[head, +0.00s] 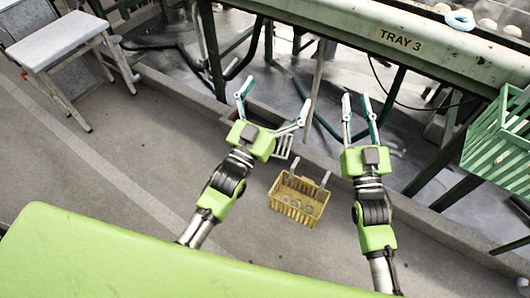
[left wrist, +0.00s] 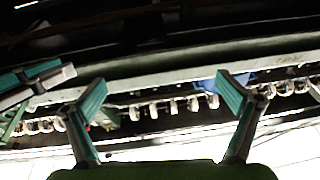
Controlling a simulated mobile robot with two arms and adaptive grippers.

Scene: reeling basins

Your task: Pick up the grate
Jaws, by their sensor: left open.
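A small pale slatted piece, which looks like the grate (head: 284,146), shows low down by the floor channel, just right of my left gripper's body. Part of it is hidden behind that gripper. My left gripper (head: 273,100) is wide open and empty, its fingers reaching past the grate toward the bench. Its spread fingers also fill the lower left wrist view (left wrist: 163,88), where no grate shows. My right gripper (head: 356,98) is to the right, its two fingers apart with nothing between them.
A yellow basket (head: 293,212) with pale pieces inside sits between my arms. The green bench marked TRAY 3 (head: 400,40) crosses the top. A green slatted crate (head: 487,142) is at the right, a stool (head: 57,40) at the upper left.

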